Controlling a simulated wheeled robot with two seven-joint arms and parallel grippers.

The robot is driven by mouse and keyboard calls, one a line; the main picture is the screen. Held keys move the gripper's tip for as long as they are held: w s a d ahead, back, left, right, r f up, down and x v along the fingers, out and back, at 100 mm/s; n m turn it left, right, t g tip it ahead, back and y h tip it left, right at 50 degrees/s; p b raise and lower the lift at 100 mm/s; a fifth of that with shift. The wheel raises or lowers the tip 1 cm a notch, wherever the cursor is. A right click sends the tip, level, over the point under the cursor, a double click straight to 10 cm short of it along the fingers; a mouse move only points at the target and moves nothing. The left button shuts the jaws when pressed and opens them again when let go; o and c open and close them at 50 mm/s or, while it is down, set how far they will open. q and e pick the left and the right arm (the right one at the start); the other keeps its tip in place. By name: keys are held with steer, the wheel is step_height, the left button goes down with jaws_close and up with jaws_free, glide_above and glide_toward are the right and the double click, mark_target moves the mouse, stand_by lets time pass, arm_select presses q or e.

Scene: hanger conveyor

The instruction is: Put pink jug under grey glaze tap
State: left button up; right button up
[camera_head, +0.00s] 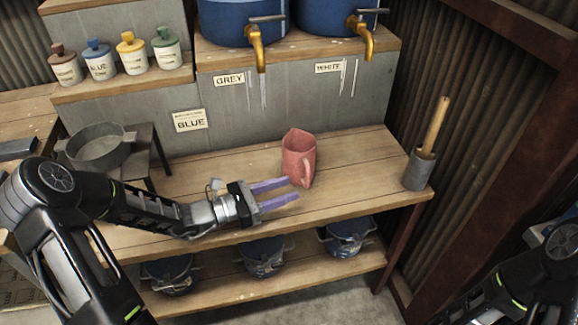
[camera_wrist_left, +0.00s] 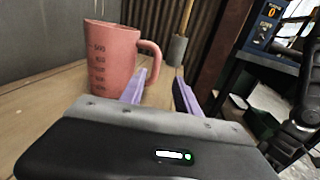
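The pink jug (camera_head: 298,155) stands upright on the wooden bench, its handle toward the front. In the left wrist view the jug (camera_wrist_left: 108,58) shows dark measuring marks, with its handle on the right. My left gripper (camera_head: 292,190) is open, its two purple fingers beside the jug's handle; in the wrist view the fingers (camera_wrist_left: 165,88) are apart and I cannot tell if one touches it. The grey glaze tap (camera_head: 256,48) is brass, on a blue barrel above the GREY label (camera_head: 229,80), up and left of the jug. My right gripper is out of view.
A white glaze tap (camera_head: 363,40) is to the right of the grey one. A grey holder (camera_head: 419,170) with a wooden-handled tool stands at the bench's right end. A grey pan (camera_head: 98,150) is at left. Blue buckets (camera_head: 263,257) sit on the lower shelf.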

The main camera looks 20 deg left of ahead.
mark_target(309, 176)
arm_select(q)
steer(key=shift+w+a+n+t, duration=0.1)
steer(key=shift+a+n+t, duration=0.2)
steer(key=shift+a, duration=0.1)
steer(key=shift+d, duration=0.15)
steer(key=shift+x, duration=1.25)
steer(key=shift+x, duration=2.6)
steer(key=shift+w, duration=0.1)
steer(key=shift+c, duration=0.5)
jaws_close()
